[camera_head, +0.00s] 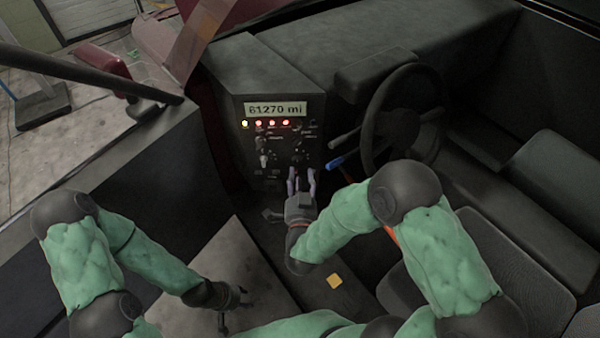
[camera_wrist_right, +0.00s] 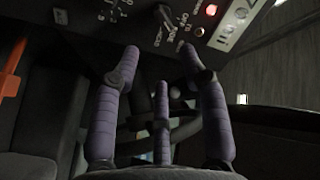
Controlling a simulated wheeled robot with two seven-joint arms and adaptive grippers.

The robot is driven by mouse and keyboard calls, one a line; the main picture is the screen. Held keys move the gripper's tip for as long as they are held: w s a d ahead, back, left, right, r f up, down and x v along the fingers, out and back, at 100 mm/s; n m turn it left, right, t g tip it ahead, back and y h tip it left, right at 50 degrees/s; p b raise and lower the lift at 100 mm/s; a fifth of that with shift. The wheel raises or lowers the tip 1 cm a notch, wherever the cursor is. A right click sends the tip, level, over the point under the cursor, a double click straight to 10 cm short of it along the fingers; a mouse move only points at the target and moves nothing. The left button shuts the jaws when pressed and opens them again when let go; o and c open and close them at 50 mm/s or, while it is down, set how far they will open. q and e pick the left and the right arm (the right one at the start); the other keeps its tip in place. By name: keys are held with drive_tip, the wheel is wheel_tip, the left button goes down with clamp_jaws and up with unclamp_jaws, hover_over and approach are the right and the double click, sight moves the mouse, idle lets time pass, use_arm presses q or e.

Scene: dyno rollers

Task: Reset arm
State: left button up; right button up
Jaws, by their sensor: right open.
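My right gripper (camera_head: 302,182) is open in the head view, with its purple fingers just below the dashboard control panel (camera_head: 275,140). In the right wrist view the same gripper (camera_wrist_right: 160,75) shows its fingers spread and nothing between them. The panel's switches (camera_wrist_right: 165,20) and a lit red lamp (camera_wrist_right: 211,10) are just beyond the fingertips there; I cannot tell whether they touch. My left gripper (camera_head: 235,305) is low at the lower left of the head view, dark and small over a grey flat surface; its finger state is unclear.
A steering wheel (camera_head: 403,115) stands right of the panel, with a blue-tipped lever (camera_head: 338,162) near my right gripper. The panel display (camera_head: 275,109) reads 61270 mi above several lit lamps. Seats fill the right side.

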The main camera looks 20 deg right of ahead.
drive_tip(key=shift+f, duration=0.1)
idle(0.4)
drive_tip(key=s+a+f+n+g+y+p, duration=0.1)
drive_tip(key=s+f+n+g+y, duration=0.2)
drive_tip(key=f, duration=0.5)
drive_tip(key=a+f+n+g+y, duration=0.1)
drive_tip(key=f+n+g+y, duration=0.1)
drive_tip(key=f+g, duration=0.45)
drive_tip(key=s+a+f+n+g+y, duration=0.1)
drive_tip(key=s+f+g, duration=0.2)
drive_tip(key=s+f, duration=0.2)
drive_tip(key=s+a+f+n+g+y+p, duration=0.1)
drive_tip(key=s+f+g, duration=0.3)
drive_tip(key=s, duration=0.8)
wheel_tip(320, 180, down, 2)
drive_tip(key=shift+a+f+n+y, duration=0.25)
drive_tip(key=shift+a+n+y, duration=0.4)
drive_tip(key=shift+n+y, duration=0.15)
